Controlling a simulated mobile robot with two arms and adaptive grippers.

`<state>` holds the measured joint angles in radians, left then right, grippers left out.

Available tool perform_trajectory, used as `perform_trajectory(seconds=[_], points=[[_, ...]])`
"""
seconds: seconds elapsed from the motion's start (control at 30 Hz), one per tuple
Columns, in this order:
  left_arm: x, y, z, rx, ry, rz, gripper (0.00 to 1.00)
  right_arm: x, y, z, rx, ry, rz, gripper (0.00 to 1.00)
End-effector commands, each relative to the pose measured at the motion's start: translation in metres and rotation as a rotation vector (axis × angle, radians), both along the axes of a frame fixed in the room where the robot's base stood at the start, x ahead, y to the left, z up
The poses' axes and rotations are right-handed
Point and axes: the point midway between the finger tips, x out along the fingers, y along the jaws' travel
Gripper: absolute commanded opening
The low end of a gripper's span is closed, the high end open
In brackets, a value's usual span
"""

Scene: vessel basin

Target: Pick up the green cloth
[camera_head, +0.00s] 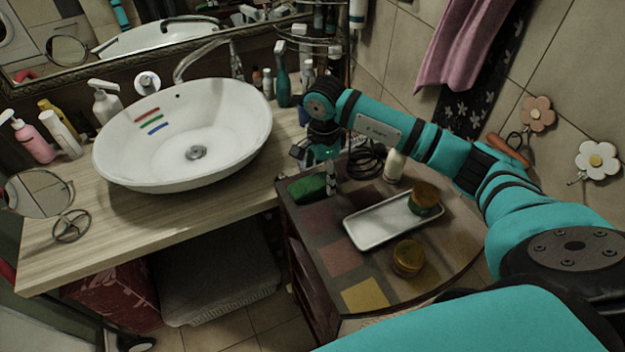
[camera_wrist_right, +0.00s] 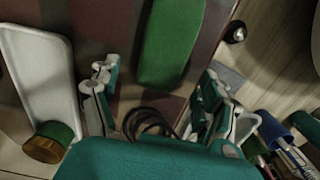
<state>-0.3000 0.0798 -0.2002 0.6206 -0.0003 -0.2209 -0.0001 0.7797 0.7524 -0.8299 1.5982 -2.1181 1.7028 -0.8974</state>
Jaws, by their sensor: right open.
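The green cloth (camera_head: 307,188) lies on the tiled top of the small cabinet, near its back left edge beside the counter. In the right wrist view the cloth (camera_wrist_right: 170,42) is a smooth green block with rounded corners, ahead of the fingers. My right gripper (camera_head: 329,172) points down beside the cloth, just to its right in the head view. In the wrist view the right gripper (camera_wrist_right: 157,92) is open and empty, its fingers apart on either side of the cloth's near end. Contact cannot be made out. My left gripper does not show.
A white tray (camera_head: 372,231) with a jar (camera_head: 424,198) on it lies right of the cloth. Another jar (camera_head: 408,257) stands in front. Black coiled cable (camera_head: 366,163) and a pale bottle (camera_head: 394,165) are behind. The white basin (camera_head: 232,150) sits on the wooden counter at left.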

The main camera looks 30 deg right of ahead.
Motion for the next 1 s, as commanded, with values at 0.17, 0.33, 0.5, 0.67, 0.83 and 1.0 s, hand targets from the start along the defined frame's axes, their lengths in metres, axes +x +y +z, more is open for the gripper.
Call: perform_trajectory(seconds=[0.17,0.33,0.5,0.67,0.83,1.0], points=[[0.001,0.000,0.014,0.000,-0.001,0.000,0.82,-0.001,0.001,-0.019,0.001,0.001,0.000,0.79],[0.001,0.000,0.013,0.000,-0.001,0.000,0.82,-0.001,0.001,-0.025,0.001,-0.001,0.000,0.79],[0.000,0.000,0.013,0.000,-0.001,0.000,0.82,-0.001,0.001,-0.025,0.001,-0.001,0.000,0.71],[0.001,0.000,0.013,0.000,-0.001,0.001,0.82,-0.001,0.001,-0.025,0.001,-0.001,0.000,0.50],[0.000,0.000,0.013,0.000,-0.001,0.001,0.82,-0.001,0.001,-0.025,0.001,-0.001,0.000,0.28],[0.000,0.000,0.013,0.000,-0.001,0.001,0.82,-0.001,0.001,-0.024,0.001,-0.001,0.000,0.27]])
